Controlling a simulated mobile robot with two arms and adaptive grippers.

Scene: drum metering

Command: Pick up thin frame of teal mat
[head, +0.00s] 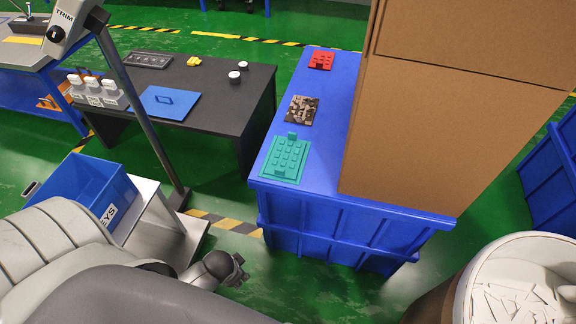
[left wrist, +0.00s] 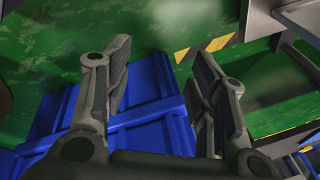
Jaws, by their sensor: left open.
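The teal mat (head: 287,160) lies flat on the blue crate's top, near its left front corner. It has raised blocks on it and a small upright teal frame (head: 292,137) at its far edge. A darker teal piece shows at its near edge. My left gripper (head: 238,270) is low in the head view, in front and to the left of the crate, apart from the mat. In the left wrist view its two fingers (left wrist: 162,55) are spread and empty, with the blue crate's side behind them. The mat does not show there. My right gripper is out of view.
The blue crate (head: 325,230) also carries a brown patterned mat (head: 302,110), a red mat (head: 321,60) and a tall cardboard box (head: 455,110) on the right. A black table (head: 225,110) stands left behind it. A blue bin (head: 75,190) is left; a white-filled barrel (head: 520,280) is right.

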